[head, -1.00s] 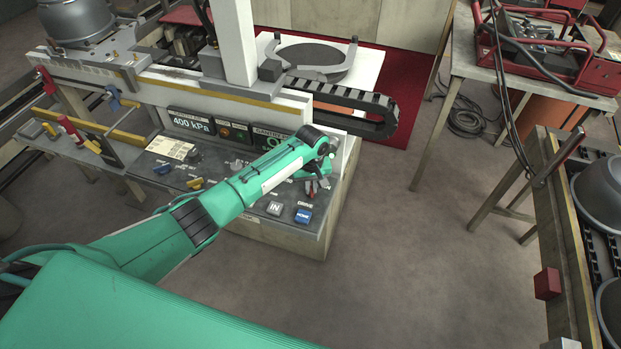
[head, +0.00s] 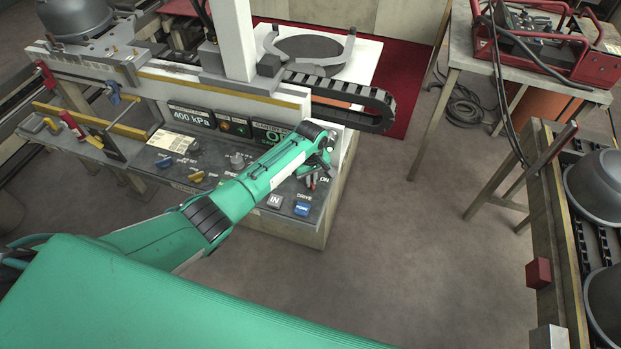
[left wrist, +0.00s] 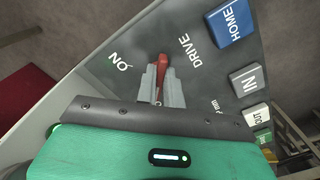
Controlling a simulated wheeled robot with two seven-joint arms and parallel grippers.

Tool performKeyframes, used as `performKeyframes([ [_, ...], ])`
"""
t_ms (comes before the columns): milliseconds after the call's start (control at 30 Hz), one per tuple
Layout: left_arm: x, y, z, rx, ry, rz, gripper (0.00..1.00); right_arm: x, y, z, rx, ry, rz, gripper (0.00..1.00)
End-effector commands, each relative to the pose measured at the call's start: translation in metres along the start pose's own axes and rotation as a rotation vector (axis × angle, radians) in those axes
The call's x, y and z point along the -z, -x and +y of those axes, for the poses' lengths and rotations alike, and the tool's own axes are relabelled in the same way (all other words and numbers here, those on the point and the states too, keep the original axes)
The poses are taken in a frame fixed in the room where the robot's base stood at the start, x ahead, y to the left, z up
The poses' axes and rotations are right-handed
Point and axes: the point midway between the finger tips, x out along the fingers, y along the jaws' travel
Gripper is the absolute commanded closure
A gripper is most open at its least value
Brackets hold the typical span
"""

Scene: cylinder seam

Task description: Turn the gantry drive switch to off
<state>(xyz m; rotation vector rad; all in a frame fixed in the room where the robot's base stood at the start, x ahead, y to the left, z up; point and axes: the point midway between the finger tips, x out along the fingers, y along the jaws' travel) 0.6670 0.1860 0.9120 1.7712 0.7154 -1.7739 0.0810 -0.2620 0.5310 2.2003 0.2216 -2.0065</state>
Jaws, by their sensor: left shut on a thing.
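The gantry drive switch has a red lever (left wrist: 163,62) on the dark control panel (left wrist: 100,78), between the white ON and DRIVE lettering in the left wrist view. My left gripper (left wrist: 161,84) is shut on this lever, with its grey fingers on both sides of it. In the head view my left gripper (head: 316,176) is at the panel's right end, and a bit of the red lever (head: 311,183) shows below it. A gantry display (head: 271,136) behind my arm shows large letters, "OF" as far as they are visible. My right gripper is not in view.
A blue HOME button (head: 302,208) and a pale IN button (head: 274,201) sit in front of the lever. Yellow and blue knobs stand further left. A black cable chain (head: 345,97) hangs behind the gripper. Open floor (head: 400,240) lies to the right.

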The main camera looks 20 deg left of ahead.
Motion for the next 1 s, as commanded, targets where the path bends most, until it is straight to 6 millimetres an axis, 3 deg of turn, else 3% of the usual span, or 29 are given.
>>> performKeyframes([
  [67, 0.003, 0.003, 0.001, -0.003, 0.002, 0.005, 1.0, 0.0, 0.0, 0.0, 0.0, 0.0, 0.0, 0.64],
  [100, 0.003, 0.003, 0.001, -0.003, 0.002, 0.005, 0.85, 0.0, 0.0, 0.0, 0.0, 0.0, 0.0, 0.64],
  [200, 0.002, 0.002, 0.001, -0.003, 0.001, 0.004, 0.69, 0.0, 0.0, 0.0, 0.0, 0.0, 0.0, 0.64],
  [633, 0.001, 0.01, 0.001, -0.003, -0.001, 0.002, 0.69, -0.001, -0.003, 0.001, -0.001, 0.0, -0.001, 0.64],
  [767, 0.001, 0.028, 0.001, -0.004, -0.001, 0.004, 0.69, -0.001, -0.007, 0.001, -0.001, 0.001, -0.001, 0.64],
  [1000, 0.002, 0.081, 0.001, -0.006, 0.0, 0.005, 0.69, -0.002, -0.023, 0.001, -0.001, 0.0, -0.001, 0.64],
])
